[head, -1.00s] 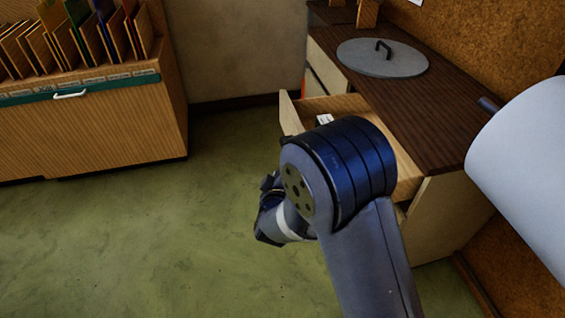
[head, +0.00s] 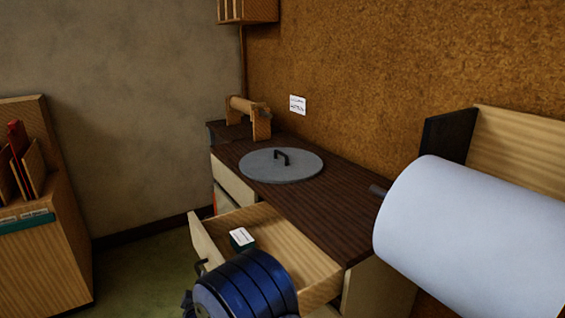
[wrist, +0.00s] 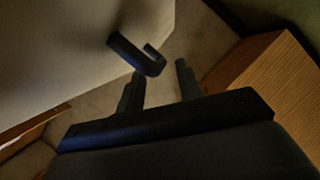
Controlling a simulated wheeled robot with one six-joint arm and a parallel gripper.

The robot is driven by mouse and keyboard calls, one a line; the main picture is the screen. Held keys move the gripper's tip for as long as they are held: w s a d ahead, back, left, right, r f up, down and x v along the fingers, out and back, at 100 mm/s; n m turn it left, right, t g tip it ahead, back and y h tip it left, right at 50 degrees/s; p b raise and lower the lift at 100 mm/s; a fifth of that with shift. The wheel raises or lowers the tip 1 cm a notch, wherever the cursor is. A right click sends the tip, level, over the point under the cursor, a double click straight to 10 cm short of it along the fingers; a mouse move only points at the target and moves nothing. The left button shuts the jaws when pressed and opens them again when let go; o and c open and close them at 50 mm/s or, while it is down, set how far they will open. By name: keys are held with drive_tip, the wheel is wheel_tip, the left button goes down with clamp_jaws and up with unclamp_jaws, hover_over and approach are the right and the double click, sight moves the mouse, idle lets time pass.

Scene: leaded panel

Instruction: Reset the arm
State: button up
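My gripper (wrist: 160,69) shows in the wrist view with its two dark fingers apart and nothing visible between them. The black hooked handle (wrist: 137,54) on the pale drawer front lies just beyond the fingertips; I cannot tell whether they touch it. In the head view, my arm's blue joint (head: 245,288) is at the bottom, in front of the open drawer (head: 285,240). My gripper's fingers are hidden or out of frame there.
A small dark green box with a white label (head: 241,238) is in the drawer. A wooden rack (head: 40,220) stands at left.

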drive_tip(key=x, duration=0.3)
drive_tip(key=shift+w+d, duration=0.1)
drive_tip(key=shift+d, duration=0.15)
drive_tip(key=shift+r, duration=0.1)
